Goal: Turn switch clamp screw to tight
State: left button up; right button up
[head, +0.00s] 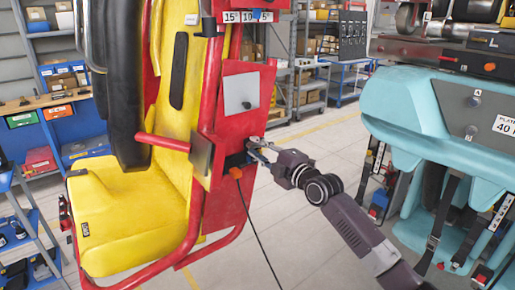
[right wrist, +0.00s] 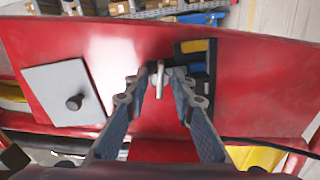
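A small metal pin with a reddish part beside its tip (right wrist: 160,78), which looks like the clamp screw, stands out from the red panel (right wrist: 230,105). My right gripper (right wrist: 161,80) is at this pin, one finger on each side. The fingers are partly apart and I see narrow gaps beside the pin, so it does not look gripped. In the head view my right gripper (head: 257,149) reaches the lower right side of the red panel (head: 240,95) on the yellow seat; its fingertips are small there. My left gripper is not in view.
A grey plate with a black knob (right wrist: 66,92) is on the panel; it also shows in the head view (head: 241,94). A black cable (head: 262,235) hangs below. A yellow seat (head: 130,210) stands left, a teal seat unit (head: 420,110) right. Floor between is clear.

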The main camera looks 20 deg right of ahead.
grip_shut()
